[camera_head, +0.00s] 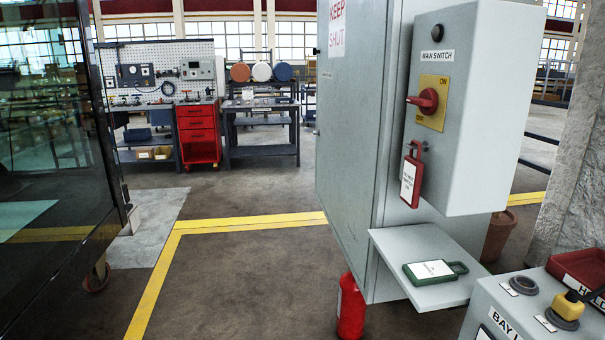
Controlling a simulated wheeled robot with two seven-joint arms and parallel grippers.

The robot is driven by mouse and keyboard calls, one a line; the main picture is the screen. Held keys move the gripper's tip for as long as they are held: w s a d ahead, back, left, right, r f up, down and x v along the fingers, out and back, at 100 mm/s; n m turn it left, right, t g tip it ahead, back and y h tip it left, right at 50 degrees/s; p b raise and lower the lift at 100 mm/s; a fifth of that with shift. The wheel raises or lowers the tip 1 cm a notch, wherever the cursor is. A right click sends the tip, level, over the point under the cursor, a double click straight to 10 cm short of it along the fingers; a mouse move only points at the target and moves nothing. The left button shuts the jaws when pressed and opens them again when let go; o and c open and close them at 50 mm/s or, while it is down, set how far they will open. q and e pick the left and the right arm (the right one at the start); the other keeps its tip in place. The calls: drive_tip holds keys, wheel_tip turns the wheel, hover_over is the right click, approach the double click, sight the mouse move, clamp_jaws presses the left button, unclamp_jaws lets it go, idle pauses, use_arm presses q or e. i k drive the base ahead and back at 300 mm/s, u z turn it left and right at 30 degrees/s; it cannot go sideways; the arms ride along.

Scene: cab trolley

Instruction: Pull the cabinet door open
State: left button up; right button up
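The grey cabinet door (350,150) stands right of centre, seen at a steep angle. It carries a white sign with red letters reading KEEP SHUT (337,25). I cannot tell from this angle whether the door is fully closed, and no handle shows clearly on it. A grey switch box (480,110) marked MAIN SWITCH is on the cabinet's right side. It has a red rotary handle (427,101) on a yellow plate, and a red padlock with a white label (411,176) hangs below it. Neither of my grippers is in view.
A small shelf (430,292) below the box holds a green padlock (436,271). A red cylinder (351,310) stands under the cabinet. A control box (535,310) is at lower right. Dark glass panelling (50,170) fills the left. Floor with yellow lines (250,223) is open between.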

sight(353, 34)
drive_tip(key=u, duration=0.65)
drive_tip(key=i, duration=2.5)
drive_tip(key=u, duration=0.2)
